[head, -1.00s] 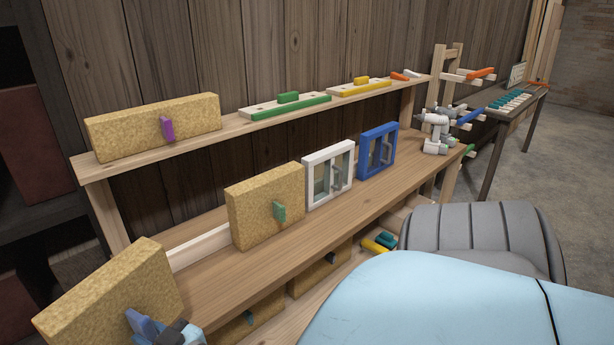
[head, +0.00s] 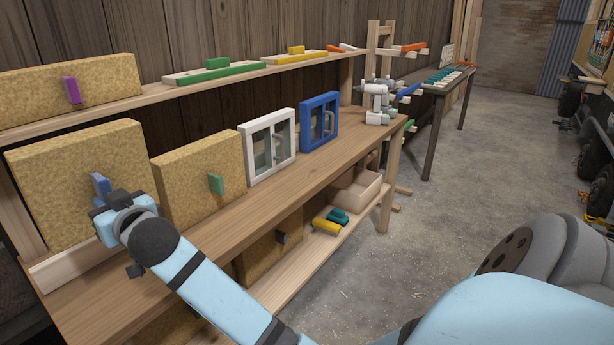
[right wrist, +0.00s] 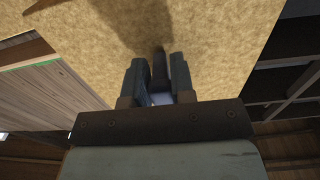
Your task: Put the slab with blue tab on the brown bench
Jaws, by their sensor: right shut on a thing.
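The slab with the blue tab (head: 70,170) is a thick tan, cork-like board, upright at the left of the head view. Its blue tab (head: 100,185) faces me. My right gripper (head: 108,208) is shut on this tab. In the right wrist view the slab face (right wrist: 200,30) fills the top, with the fingers (right wrist: 158,80) closed at the tab. The brown bench (head: 225,220) is a long wooden worktop with a shelf above. The slab is at its left end, beside the green-tab slab (head: 200,178). I cannot tell whether its lower edge touches the bench. My left gripper is out of view.
A white-framed window (head: 268,148), a blue-framed one (head: 319,122) and a white drill (head: 378,103) stand along the bench. The purple-tab slab (head: 100,88) is on the upper shelf. Clear worktop lies along the front. A pale rail (head: 60,272) shows below the held slab.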

